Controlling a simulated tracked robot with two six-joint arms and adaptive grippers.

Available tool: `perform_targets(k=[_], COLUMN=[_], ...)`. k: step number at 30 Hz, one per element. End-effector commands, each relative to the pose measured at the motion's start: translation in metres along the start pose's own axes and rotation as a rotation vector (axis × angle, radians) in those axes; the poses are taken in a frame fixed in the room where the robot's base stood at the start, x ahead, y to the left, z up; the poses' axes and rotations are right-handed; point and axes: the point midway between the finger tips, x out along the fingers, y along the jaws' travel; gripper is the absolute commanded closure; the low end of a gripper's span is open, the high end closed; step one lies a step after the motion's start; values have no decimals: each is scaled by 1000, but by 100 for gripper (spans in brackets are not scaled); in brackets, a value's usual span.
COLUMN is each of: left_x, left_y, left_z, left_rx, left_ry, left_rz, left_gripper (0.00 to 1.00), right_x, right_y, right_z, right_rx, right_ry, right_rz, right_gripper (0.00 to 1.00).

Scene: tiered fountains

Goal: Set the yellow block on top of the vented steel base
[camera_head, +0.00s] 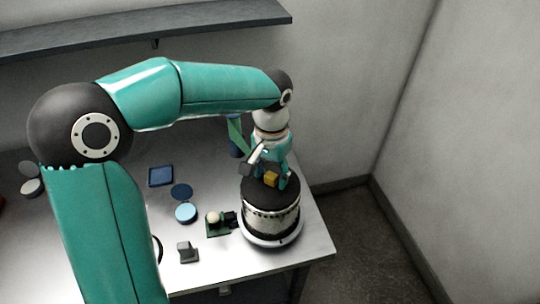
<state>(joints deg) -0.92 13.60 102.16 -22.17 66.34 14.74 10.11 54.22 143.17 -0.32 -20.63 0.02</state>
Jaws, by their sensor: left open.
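The vented steel base (272,217) is a round drum with a dark top and a perforated band, on a pale ring near the table's right end. The small yellow block (271,179) is at the dark top of the base. My left gripper (268,172) points down over the base, with its fingers around or just beside the block. It is open. I cannot tell whether the fingers touch the block, and part of the block is hidden by them. My right gripper does not show.
On the pale table (215,265) left of the base are a green board with a pale ball (213,217), a grey bracket (187,252), blue discs (186,213) and a blue square tray (161,176). A dark shelf (150,27) runs along the back wall. The floor at right is clear.

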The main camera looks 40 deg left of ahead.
Motion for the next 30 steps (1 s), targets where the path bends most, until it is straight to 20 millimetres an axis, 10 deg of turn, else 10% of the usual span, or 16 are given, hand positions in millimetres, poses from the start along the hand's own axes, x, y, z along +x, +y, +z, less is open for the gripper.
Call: perform_targets(k=[18, 30], left_x=[-106, -116], left_y=[0, -1], left_z=[-1, 1], left_rx=[0, -1], left_ry=[4, 0], left_rz=[1, 0], left_gripper=[45, 45], right_x=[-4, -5], right_y=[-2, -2], right_z=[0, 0], right_rx=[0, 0], right_ry=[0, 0], right_rz=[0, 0], right_gripper=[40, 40])
